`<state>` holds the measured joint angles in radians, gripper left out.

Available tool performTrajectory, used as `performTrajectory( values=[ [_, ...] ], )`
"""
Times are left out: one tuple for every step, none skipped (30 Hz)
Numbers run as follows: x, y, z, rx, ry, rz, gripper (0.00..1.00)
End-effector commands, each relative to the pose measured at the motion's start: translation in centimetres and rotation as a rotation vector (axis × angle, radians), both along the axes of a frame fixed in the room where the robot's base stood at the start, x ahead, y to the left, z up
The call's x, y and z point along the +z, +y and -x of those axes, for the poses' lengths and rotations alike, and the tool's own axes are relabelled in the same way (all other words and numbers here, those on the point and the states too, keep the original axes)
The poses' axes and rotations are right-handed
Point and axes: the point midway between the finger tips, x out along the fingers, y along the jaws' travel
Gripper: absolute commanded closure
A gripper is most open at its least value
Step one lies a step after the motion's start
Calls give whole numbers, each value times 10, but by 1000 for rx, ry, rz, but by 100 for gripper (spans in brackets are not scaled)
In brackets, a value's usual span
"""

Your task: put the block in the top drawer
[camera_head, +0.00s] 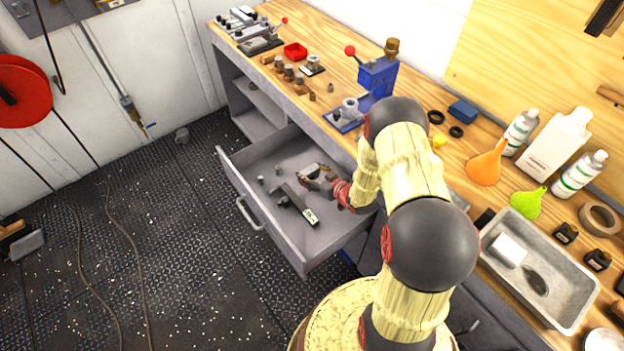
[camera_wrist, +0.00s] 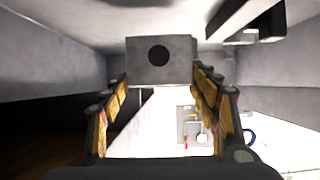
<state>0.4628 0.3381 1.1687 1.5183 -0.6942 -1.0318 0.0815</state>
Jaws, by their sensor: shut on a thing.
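The block (camera_wrist: 160,63) is a plain grey box with a dark round hole in its facing side. In the wrist view, the yellow-padded fingers of my gripper (camera_wrist: 160,88) are shut on it from both sides. In the head view, my gripper (camera_head: 310,177) is low inside the open drawer (camera_head: 238,183), near its middle. The block is too small there to make out clearly between the fingers. I cannot tell whether it touches the drawer floor.
A dark bar with a pale end (camera_head: 297,204) and small cylinders (camera_head: 262,181) lie in the drawer left of my gripper. The wooden bench (camera_head: 330,30) above holds a blue press (camera_head: 376,78), bottles, funnels and a metal tray (camera_head: 562,312). The dark deck at left is mostly clear.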

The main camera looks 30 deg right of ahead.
Motion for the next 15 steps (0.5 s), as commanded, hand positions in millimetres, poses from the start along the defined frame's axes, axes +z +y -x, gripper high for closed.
performTrajectory(
  values=[
    [-12, 0, 0, 0, 0, -1, 80],
    [-17, 0, 1, 0, 0, -1, 80],
    [-23, 1, 1, 0, 0, -1, 80],
    [-27, 0, 1, 0, 0, -1, 80],
    [-29, 0, 1, 0, 0, -1, 80],
    [-31, 0, 1, 0, -1, -1, 80],
    [-31, 0, 1, 0, -2, -1, 80],
    [-30, 0, 0, 0, -2, 0, 80],
    [-29, 0, 0, 0, -2, 0, 80],
    [-29, 0, 0, -1, -2, 0, 80],
    [-29, 0, 0, 0, -2, 0, 80],
    [-29, 0, 0, 0, -2, 0, 80],
    [-29, 0, 0, -1, -2, 0, 80],
    [-29, 0, 0, 0, -2, 0, 80],
    [-30, 0, 1, 0, -2, 0, 80]
  ],
)
